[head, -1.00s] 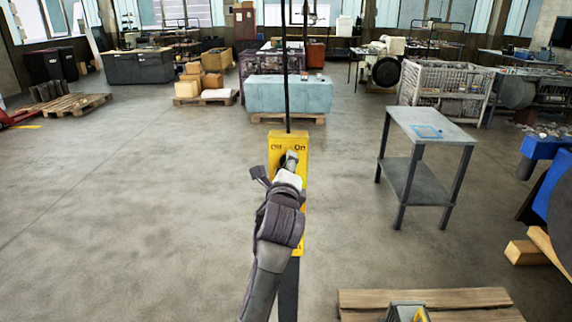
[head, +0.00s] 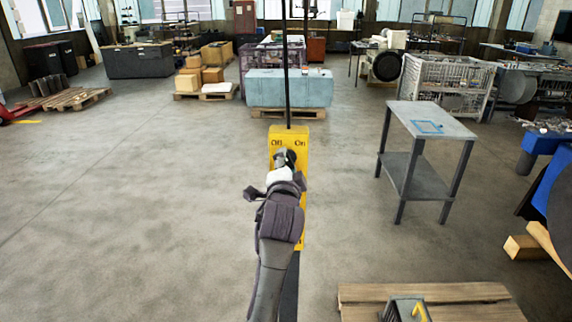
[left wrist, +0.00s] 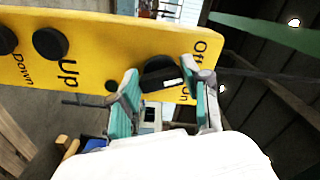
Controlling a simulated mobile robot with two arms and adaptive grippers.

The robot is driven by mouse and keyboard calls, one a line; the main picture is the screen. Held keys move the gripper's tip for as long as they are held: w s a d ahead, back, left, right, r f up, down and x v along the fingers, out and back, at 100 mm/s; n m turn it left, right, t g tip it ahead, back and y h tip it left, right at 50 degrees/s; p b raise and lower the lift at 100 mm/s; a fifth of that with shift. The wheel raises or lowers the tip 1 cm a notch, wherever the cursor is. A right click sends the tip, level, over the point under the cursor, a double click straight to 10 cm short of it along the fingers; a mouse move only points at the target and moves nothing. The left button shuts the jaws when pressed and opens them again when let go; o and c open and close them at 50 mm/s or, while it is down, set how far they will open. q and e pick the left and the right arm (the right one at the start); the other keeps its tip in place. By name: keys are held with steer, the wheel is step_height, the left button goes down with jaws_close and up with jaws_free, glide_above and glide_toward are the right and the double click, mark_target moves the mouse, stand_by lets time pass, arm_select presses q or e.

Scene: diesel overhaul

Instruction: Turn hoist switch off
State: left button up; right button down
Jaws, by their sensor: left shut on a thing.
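The yellow hoist control box (head: 302,150) hangs upright on a black cable in the head view, with "Off" at its upper left and "On" at its upper right. In the left wrist view the same box (left wrist: 110,38) lies sideways across the picture. Its black switch knob (left wrist: 158,72) has a white mark, but I cannot tell surely which label it points to. My left gripper (head: 284,160) is at the box's upper face. In the left wrist view its two teal-padded fingers (left wrist: 165,88) are shut on the switch knob, one on each side. My right gripper is not in view.
A grey two-level table (head: 432,128) stands to the right. A wooden pallet (head: 450,297) lies at the lower right. Round "Up" (left wrist: 50,43) and "Down" buttons sit farther along the box.

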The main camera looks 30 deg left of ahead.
arm_select(q)
steer(key=shift+f+n, duration=0.15)
steer(key=shift+n, duration=0.95)
steer(key=o, duration=1.2)
steer(key=shift+c, duration=0.2)
